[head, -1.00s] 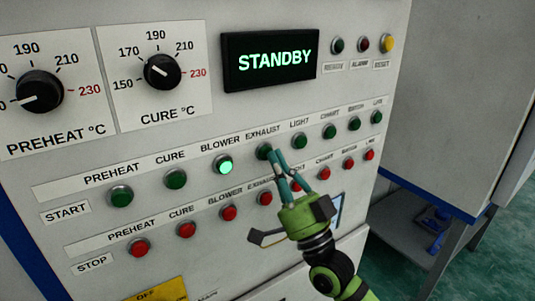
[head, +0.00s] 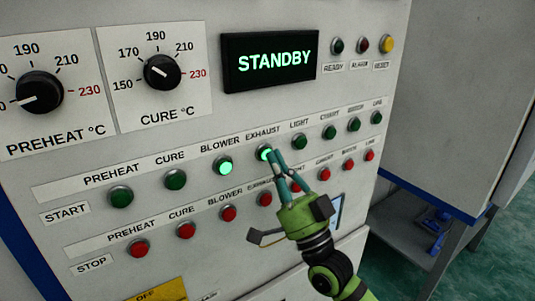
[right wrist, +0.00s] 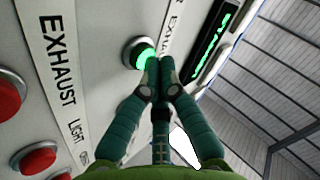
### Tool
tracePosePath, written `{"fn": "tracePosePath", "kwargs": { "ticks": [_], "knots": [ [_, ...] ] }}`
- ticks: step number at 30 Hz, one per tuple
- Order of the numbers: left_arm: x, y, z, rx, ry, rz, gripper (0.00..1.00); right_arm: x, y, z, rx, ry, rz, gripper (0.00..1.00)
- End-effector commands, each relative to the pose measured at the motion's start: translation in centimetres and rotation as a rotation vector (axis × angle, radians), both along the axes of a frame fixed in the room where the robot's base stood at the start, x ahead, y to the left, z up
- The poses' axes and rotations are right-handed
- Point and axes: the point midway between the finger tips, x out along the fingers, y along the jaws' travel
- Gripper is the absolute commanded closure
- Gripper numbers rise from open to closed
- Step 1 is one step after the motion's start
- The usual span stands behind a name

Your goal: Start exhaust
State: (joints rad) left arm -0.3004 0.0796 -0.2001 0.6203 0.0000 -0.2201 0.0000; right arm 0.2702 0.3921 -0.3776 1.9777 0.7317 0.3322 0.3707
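The green EXHAUST start button (head: 264,152) is in the START row of the panel and glows bright green. In the right wrist view the lit button (right wrist: 138,52) is right at my fingertips. My right gripper (head: 277,158) has its fingers together, with nothing between them. In the right wrist view the fingertips (right wrist: 158,72) meet at the button's edge and seem to touch it. The red EXHAUST stop button (head: 264,199) is below, partly beside my fingers, and unlit. My left gripper is not in view.
The BLOWER start button (head: 224,165) is also lit; the other START buttons look dark green. The display (head: 270,61) reads STANDBY. The PREHEAT knob (head: 40,91) and CURE knob (head: 162,71) are at the upper left. A grey shelf (head: 405,232) stands at the right.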

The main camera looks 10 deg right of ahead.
Motion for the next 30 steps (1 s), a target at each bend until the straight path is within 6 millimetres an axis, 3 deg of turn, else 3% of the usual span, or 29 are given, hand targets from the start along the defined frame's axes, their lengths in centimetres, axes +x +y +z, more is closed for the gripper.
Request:
{"fn": "tracePosePath", "kwargs": {
  "ticks": [18,30],
  "knots": [
    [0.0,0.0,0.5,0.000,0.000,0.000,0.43,-1.5,-0.5,0.0,0.000,0.001,0.000,1.00],
    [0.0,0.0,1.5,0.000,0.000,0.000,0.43,-5.1,-1.8,0.0,-0.001,0.003,0.000,1.00]
  ]
}}
